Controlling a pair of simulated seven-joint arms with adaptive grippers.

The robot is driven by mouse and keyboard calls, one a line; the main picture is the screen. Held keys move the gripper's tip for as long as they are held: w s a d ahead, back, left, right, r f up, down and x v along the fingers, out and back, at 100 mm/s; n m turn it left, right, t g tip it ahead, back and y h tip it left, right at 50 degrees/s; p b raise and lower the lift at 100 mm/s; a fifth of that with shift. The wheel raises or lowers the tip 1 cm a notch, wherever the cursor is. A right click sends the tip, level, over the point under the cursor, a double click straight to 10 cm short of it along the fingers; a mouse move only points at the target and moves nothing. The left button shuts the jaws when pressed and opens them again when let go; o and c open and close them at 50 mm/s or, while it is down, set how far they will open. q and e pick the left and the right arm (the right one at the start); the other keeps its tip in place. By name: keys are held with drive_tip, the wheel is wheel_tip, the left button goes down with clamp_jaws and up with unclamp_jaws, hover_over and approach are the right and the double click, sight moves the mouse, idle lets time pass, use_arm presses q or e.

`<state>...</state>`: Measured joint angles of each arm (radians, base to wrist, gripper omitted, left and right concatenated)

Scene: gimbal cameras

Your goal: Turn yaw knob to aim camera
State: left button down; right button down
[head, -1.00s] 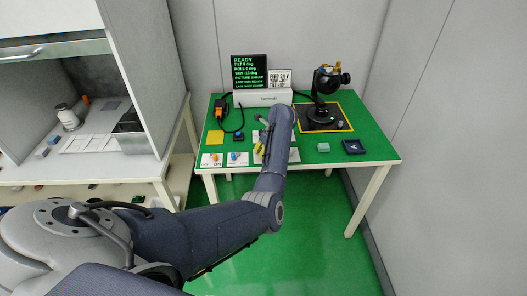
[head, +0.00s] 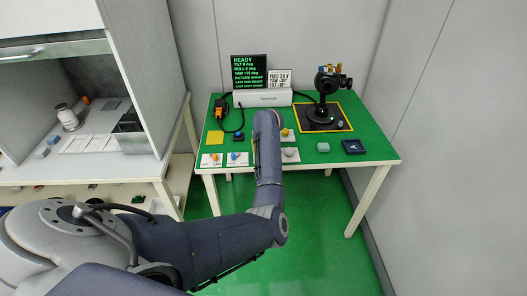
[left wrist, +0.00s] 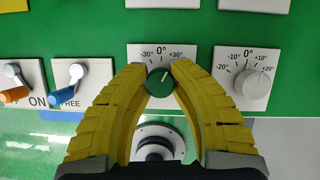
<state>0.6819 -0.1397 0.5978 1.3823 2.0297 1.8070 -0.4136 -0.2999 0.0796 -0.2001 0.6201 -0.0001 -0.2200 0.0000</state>
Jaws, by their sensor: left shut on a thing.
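In the left wrist view my left gripper (left wrist: 160,82), with yellow ribbed fingers, is shut on the round green knob (left wrist: 159,88), one fingertip on each side. The knob's white mark points up and slightly right of 0° on a -30° to +30° scale plate (left wrist: 138,52). In the head view my left arm hides the knob and the gripper. The black camera on its gimbal (head: 328,83) stands upright at the back right of the green table, inside a yellow outlined square. The screen (head: 250,72) reads READY with green lines of small text. My right gripper is not in view.
A white knob (left wrist: 257,84) on a -20° to +20° plate is close right of the gripper. Orange (left wrist: 14,94) and blue (left wrist: 70,96) levers are to the left. A card (head: 279,78) with yaw and tilt values stands beside the screen. The table's front right (head: 345,135) holds small blocks.

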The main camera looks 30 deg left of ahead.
use_arm(q)
drive_tip(key=shift+m, duration=0.3)
drive_tip(key=c, duration=1.1)
unclamp_jaws()
drive_tip(key=shift+o, duration=0.2)
drive_tip(key=v, duration=1.2)
drive_tip(key=shift+s+a, duration=0.15)
